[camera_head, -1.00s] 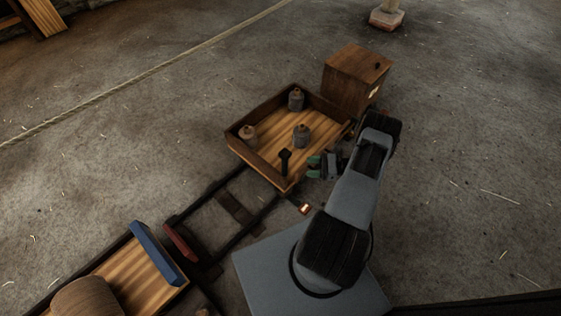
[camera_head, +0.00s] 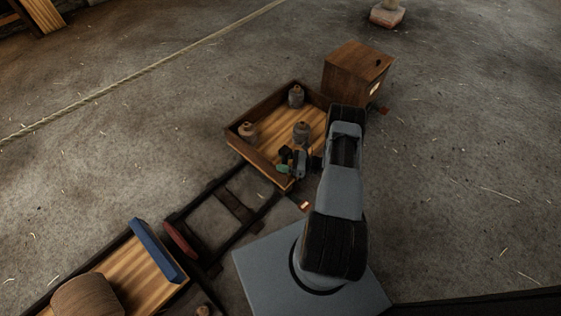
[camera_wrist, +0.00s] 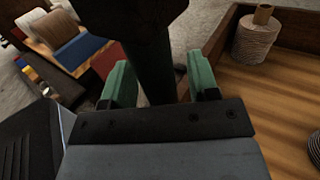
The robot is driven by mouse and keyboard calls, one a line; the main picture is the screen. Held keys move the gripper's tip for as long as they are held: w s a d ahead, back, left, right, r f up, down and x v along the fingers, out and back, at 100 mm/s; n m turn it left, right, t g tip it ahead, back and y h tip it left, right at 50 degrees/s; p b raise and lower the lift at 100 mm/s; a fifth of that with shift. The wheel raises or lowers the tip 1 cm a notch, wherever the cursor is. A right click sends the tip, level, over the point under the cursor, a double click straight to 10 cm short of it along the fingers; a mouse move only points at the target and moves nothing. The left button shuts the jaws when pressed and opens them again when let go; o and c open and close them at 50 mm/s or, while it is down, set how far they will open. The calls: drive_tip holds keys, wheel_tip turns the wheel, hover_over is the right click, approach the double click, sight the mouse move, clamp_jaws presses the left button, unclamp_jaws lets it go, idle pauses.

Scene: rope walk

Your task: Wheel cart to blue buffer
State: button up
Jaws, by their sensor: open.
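The cart (camera_head: 258,164), a shallow wooden tray with dark walls, stands at the upper end of the short rails. A dark upright post (camera_wrist: 152,65) rises at its near corner. My gripper (camera_head: 291,165) is at that post, its green fingers open. In the wrist view the post stands between the two fingers (camera_wrist: 160,80), and I cannot tell whether they touch it. The blue buffer (camera_head: 157,251) is a bar across the end of the wooden platform at lower left. It also shows in the wrist view (camera_wrist: 80,51).
Several spools, one of them here (camera_head: 296,97), stand in the cart. Dark rails (camera_head: 222,231) run from cart to platform, with a red bar (camera_head: 180,239) beside the blue one. A wooden box (camera_head: 356,75) stands just behind the cart. A rope (camera_head: 150,77) crosses the floor.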

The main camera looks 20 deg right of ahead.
drive_tip(key=shift+w+a, duration=0.3)
drive_tip(key=shift+a, duration=0.15)
drive_tip(key=shift+c, duration=0.2)
clamp_jaws()
